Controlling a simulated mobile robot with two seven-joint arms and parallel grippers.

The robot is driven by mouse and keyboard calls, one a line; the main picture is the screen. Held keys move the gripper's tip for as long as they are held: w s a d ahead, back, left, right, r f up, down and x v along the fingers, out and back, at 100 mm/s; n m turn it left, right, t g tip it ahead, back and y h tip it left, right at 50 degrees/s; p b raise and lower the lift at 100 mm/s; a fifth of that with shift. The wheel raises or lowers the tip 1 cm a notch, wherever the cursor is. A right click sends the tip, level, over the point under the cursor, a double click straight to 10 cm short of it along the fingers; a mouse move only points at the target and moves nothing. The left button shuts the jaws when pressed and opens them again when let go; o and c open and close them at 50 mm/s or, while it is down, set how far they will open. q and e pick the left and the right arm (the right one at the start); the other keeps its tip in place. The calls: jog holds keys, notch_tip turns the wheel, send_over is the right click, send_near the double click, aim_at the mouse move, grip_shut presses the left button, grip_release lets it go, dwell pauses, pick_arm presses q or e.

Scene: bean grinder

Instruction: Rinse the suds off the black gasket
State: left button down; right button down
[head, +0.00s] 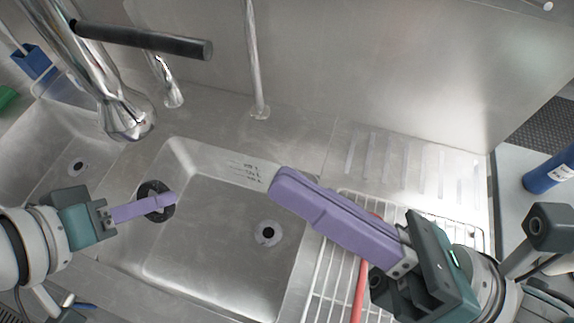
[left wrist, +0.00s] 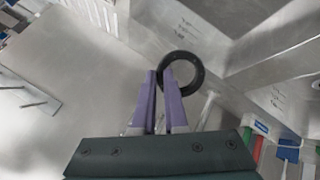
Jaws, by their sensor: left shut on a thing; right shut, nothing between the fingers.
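The black gasket (head: 151,187) is a ring held by the purple fingers of my left gripper (head: 172,199), above the left edge of the right-hand sink basin (head: 210,235). In the left wrist view the gasket (left wrist: 199,76) sits at the fingertips (left wrist: 162,77), gripped on one side of its rim. No suds can be made out on it at this size. My right gripper (head: 284,182) is shut and empty, over the right edge of the basin. The chrome faucet head (head: 128,120) hangs to the upper left of the gasket.
A faucet lever with a black grip (head: 150,40) reaches across the upper left. A wire rack (head: 315,285) with a red rod (head: 359,290) lies under my right gripper. A blue bottle (head: 550,172) stands at far right. The basin floor around its drain (head: 268,233) is clear.

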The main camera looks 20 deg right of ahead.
pick_arm(q)
jog(key=s+a, duration=0.3)
jog(key=shift+s+a, duration=0.15)
jog(key=shift+a, duration=0.15)
dwell(1.2)
jog(key=p+v, duration=0.3)
jog(key=v, duration=0.3)
jog(key=shift+s+p, duration=0.35)
jog(key=shift+s, duration=0.1)
jog(key=shift+a+f, duration=0.1)
jog(key=shift+f, duration=0.05)
dwell(0.9)
